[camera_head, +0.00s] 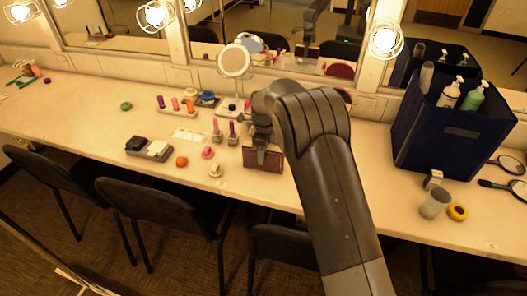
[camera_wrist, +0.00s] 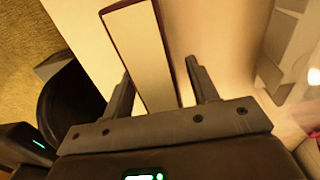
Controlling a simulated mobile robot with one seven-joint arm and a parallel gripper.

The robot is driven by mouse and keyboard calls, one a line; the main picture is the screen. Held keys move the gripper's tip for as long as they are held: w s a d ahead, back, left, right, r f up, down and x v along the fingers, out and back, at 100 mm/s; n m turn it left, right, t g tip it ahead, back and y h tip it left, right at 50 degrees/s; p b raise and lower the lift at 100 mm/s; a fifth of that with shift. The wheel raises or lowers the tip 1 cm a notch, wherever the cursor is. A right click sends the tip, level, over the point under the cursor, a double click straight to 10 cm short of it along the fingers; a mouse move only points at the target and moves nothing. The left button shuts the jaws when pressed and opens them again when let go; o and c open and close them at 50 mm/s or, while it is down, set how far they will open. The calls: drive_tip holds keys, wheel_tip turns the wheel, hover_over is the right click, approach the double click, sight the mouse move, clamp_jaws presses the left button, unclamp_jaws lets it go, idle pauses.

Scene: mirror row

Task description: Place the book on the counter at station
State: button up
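The book (camera_head: 263,160) has a dark reddish-brown cover and shows upright at the near part of the counter (camera_head: 330,165). In the wrist view its pale page edges (camera_wrist: 142,55) lie between dark red covers. My gripper (camera_head: 262,148) is over the book's top edge. In the wrist view the fingers (camera_wrist: 159,66) stand on both sides of the book. The left finger is close to or touching it; a clear gap shows at the right finger. The gripper looks open. The book's lower edge appears at the counter surface, but contact is hard to tell.
A dark blue bin (camera_head: 450,125) with bottles stands at the right, near a grey cup (camera_head: 434,203) and a yellow ring (camera_head: 457,212). Small cosmetics and a round mirror (camera_head: 235,62) are left of my gripper. Dark chairs (camera_head: 150,205) line the counter's front.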

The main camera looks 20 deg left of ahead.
wheel_tip(320, 180, up, 12)
drive_tip(key=shift+r, duration=0.15)
idle(0.5)
drive_tip(key=s+d+r+n+t+y, duration=0.1)
drive_tip(key=s+d+r+n, duration=0.3)
drive_tip(key=s+d+r, duration=0.55)
drive_tip(key=s+d+r+n+t, duration=0.1)
drive_tip(key=s+d+r+n, duration=0.45)
drive_tip(key=d, duration=0.95)
drive_tip(key=s+d+n+t, duration=0.1)
drive_tip(key=s+d+n, duration=0.3)
drive_tip(key=s, duration=0.5)
drive_tip(key=s+d+f+n+t+h, duration=0.1)
drive_tip(key=s+d+n, duration=0.3)
drive_tip(key=s+d, duration=0.4)
drive_tip(key=shift+s+f+t, duration=0.25)
drive_tip(key=shift+s+t, duration=0.55)
drive_tip(key=shift+s, duration=0.2)
